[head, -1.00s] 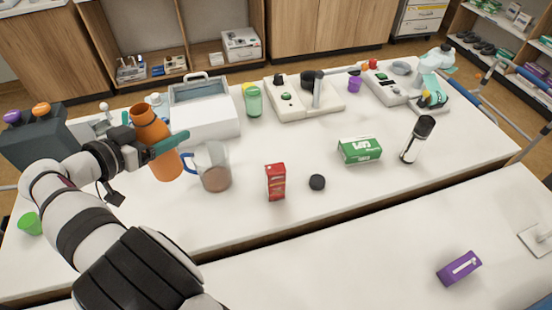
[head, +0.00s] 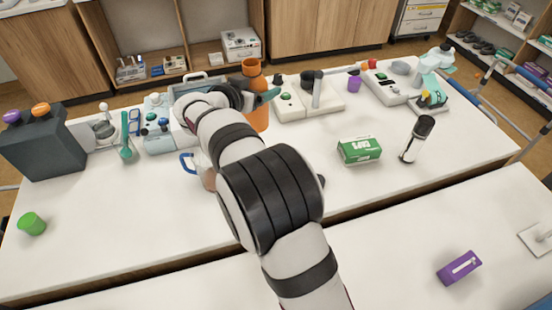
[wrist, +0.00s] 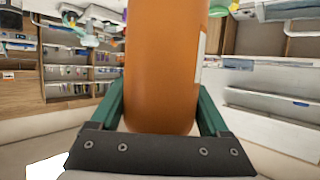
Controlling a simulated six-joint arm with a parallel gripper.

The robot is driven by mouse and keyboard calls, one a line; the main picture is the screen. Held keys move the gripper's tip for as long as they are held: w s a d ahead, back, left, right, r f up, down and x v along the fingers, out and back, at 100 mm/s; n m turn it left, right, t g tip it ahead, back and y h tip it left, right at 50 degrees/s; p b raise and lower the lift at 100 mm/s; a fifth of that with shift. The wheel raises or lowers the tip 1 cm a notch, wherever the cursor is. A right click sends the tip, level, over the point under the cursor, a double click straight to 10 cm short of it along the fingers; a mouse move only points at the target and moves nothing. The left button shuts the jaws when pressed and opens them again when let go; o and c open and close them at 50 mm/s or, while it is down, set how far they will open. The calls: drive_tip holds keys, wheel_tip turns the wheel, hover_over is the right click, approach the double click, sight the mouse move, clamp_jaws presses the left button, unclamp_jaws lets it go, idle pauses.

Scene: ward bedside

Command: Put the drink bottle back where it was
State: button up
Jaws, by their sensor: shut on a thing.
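The drink bottle is orange, with a narrower neck and a pale label edge in the wrist view (wrist: 160,65). It is upright in the head view (head: 258,116), over the back middle of the table, left of the white device with a green button. My gripper (head: 262,99) is shut on the bottle, with green fingers on either side of its body; they also show in the wrist view (wrist: 160,108). My arm hides part of the bottle's lower side. I cannot tell whether its base touches the table.
White devices (head: 305,105) stand to the right.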

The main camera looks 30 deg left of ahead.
drive_tip(key=w+d, duration=0.4)
drive_tip(key=f, duration=1.5)
drive_tip(key=shift+a+f, duration=0.15)
drive_tip(key=shift+a, duration=0.05)
drive_tip(key=o, duration=1.6)
drive_tip(key=shift+f, duration=0.15)
drive_tip(key=shift+c, duration=0.2)
